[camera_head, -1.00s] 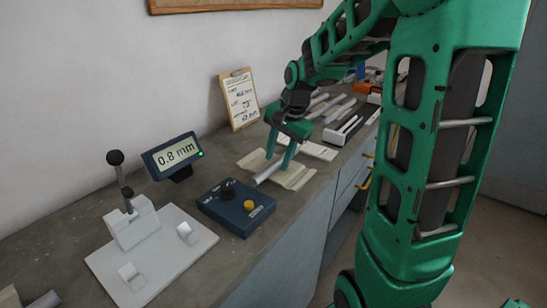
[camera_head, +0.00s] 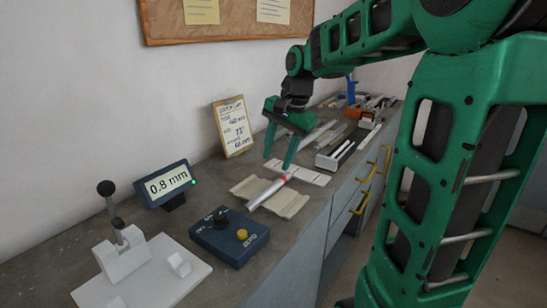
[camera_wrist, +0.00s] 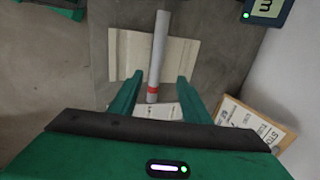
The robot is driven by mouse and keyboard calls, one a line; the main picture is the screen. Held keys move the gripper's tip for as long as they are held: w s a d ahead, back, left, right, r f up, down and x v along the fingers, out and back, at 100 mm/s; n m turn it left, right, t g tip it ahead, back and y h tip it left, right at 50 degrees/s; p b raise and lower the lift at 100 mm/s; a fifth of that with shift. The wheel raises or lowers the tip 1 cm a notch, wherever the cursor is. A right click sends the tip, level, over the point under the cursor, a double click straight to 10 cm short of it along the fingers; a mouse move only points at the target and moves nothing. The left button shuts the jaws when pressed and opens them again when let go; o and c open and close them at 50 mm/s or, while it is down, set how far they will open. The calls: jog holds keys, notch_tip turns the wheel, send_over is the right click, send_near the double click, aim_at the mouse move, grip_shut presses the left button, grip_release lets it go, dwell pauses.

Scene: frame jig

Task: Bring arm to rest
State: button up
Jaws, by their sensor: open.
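My gripper (camera_head: 277,162) is open, its fingers pointing down, just above the far end of a grey tube (camera_head: 264,195) with a red band. The tube lies across a cream grooved pad (camera_head: 290,203) on the bench. In the wrist view the tube (camera_wrist: 157,50) runs away from the gap between the open fingers (camera_wrist: 158,92), its red-banded end nearest them. Nothing is held between the fingers.
A display reading 0.8 mm (camera_head: 167,184), a control box (camera_head: 228,238) and a white jig with a lever (camera_head: 122,255) stand in front. A clipboard (camera_head: 232,126) leans on the wall. Rods and trays (camera_head: 335,152) lie behind the gripper.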

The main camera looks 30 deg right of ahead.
jog(key=s+f+n+g, duration=0.1)
jog(key=s+f+n, duration=0.2)
jog(key=s, duration=1)
jog(key=s+d+f+n+g+h, duration=0.1)
jog(key=s+f+n, duration=0.3)
jog(key=s, duration=1)
notch_tip(320, 180, down, 3)
jog(key=shift+d+r+g, duration=0.1)
jog(key=shift+d+g, duration=0.1)
jog(key=shift+g, duration=0.4)
